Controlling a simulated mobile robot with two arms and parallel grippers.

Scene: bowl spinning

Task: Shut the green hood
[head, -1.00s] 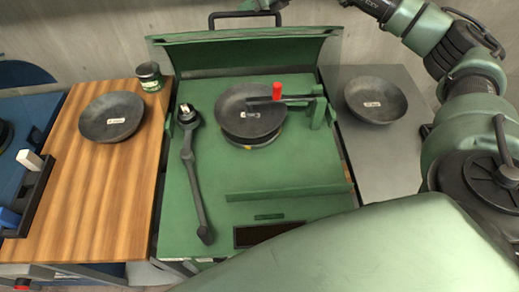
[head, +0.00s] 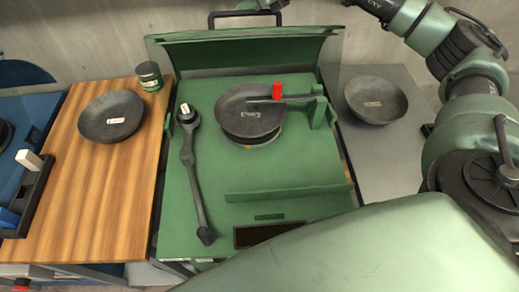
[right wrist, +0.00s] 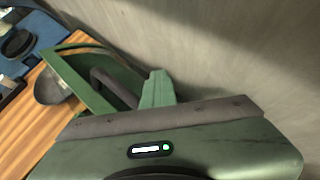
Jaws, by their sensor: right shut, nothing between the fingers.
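The green hood (head: 245,50) stands raised at the back of the green machine (head: 215,185), with clear side panels. Its dark handle (head: 225,17) rises above its top edge. The hood and handle also show in the right wrist view, the hood as a green frame (right wrist: 75,80) left of my gripper. My right gripper (right wrist: 158,88) is shut and empty, with its fingertips close to the handle; I cannot tell whether they touch. In the head view it is partly cut off at the top edge, beside the handle. My left gripper is out of view.
A dark bowl (head: 250,105) sits on the machine, with a red-knobbed arm (head: 277,91) over it. A dark lever (head: 195,185) lies left of it. Other bowls rest on the wooden table (head: 95,190) and the grey table (head: 390,145). A wall stands close behind.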

